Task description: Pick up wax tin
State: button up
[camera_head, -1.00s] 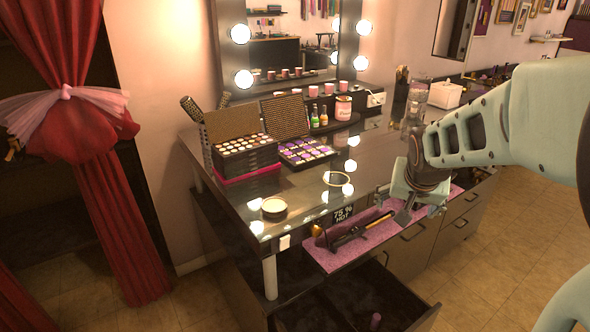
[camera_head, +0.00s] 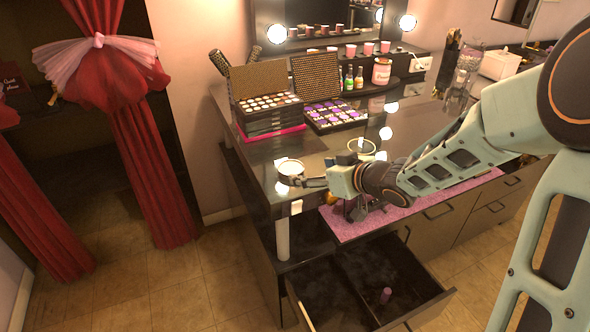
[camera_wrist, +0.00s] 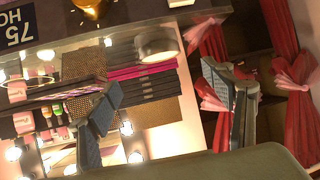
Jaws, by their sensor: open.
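The wax tin is a small round dark tin with a pale top (camera_head: 290,167), near the front left corner of the glossy dark vanity counter. My gripper (camera_head: 315,182) reaches in from the right, low over the counter, with its tips just right of the tin. In the wrist view the tin (camera_wrist: 157,44) shows beyond and roughly between the two spread fingers of my gripper (camera_wrist: 165,85). The fingers are open with nothing between them. I cannot tell whether a fingertip touches the tin.
An eyeshadow case (camera_head: 268,112) and a purple palette (camera_head: 333,113) stand behind the tin. A gold ring (camera_head: 362,148) lies to the right. Lit bulbs line the mirror.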

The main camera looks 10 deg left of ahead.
aim_at(290, 167)
jog(key=b+x, duration=0.1)
jog(key=x, duration=0.8)
jog(key=shift+w+a+f, duration=0.15)
jog(key=shift+w+f, duration=0.05)
jog(key=shift+f, duration=0.05)
jog(key=c, duration=1.5)
jog(key=shift+r, duration=0.1)
jog(key=shift+c, duration=0.6)
jog(key=shift+r, duration=0.1)
